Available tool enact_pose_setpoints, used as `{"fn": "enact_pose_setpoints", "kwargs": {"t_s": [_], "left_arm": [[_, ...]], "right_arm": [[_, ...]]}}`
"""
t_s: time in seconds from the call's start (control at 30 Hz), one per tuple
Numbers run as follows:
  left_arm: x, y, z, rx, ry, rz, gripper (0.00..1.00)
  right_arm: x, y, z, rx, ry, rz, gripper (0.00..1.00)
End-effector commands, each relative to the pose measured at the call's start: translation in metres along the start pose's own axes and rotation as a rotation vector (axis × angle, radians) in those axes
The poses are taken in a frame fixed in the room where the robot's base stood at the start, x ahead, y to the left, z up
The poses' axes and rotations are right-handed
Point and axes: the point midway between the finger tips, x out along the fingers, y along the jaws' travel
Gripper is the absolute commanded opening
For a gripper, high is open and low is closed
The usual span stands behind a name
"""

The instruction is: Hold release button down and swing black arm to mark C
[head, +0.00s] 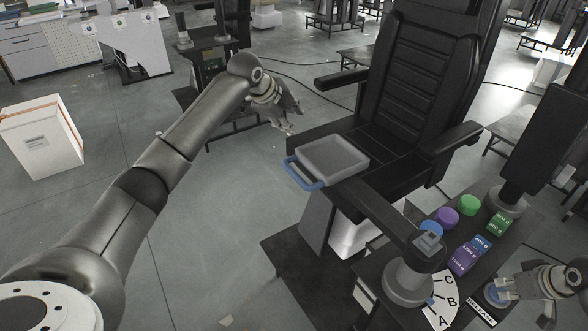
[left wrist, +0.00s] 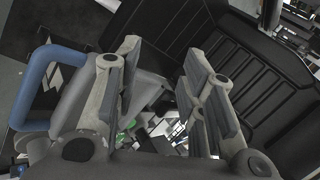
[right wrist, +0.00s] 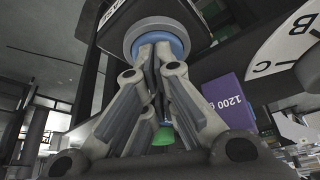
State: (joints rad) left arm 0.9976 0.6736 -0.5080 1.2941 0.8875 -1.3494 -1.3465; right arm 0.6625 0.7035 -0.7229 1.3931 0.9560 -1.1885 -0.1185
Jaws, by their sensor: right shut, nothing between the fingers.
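The black arm (head: 388,212) runs from the post beside the dial toward the chair seat. A grey pad (head: 333,156) with a blue handle (head: 303,173) is at its far end. The dial (head: 440,300) carries letters A, B and C; a small blue mark shows at its inner edge, but I cannot tell which letter it indicates. My left gripper (head: 288,123) is open and empty above and beyond the handle, which shows at left in the left wrist view (left wrist: 38,88). My right gripper (right wrist: 157,45) is shut, fingertips at the blue release button (right wrist: 174,43); how far it is pressed is unclear.
The black chair (head: 415,90) stands behind the pad, with armrests close by. Purple and blue boxes (head: 465,257) and round coloured lids (head: 447,216) sit on the bench near the dial. A white box (head: 41,137) stands at left.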

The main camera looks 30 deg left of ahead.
Motion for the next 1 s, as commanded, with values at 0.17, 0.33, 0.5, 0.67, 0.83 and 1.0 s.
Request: {"fn": "enact_pose_setpoints", "kwargs": {"t_s": [0.17,0.33,0.5,0.67,0.83,1.0], "left_arm": [[-0.052,0.025,-0.045,0.257,0.050,0.214,0.37],[-0.085,0.057,-0.062,0.425,0.074,0.391,0.37],[-0.101,0.074,-0.066,0.502,0.085,0.482,0.37],[-0.092,0.084,-0.066,0.514,0.088,0.501,0.37],[-0.064,0.099,-0.064,0.511,0.087,0.501,0.37],[-0.033,0.115,-0.063,0.510,0.087,0.499,0.37]], "right_arm": [[0.001,0.000,0.001,0.000,-0.002,-0.001,0.00],[0.001,0.000,0.001,0.000,-0.003,0.000,0.00],[0.001,0.000,0.002,0.000,-0.003,0.000,0.00],[0.001,0.000,0.002,0.000,-0.003,-0.001,0.00],[0.001,0.000,0.002,0.000,-0.004,-0.001,0.00],[0.001,0.000,0.002,0.000,-0.003,-0.001,0.00]]}}
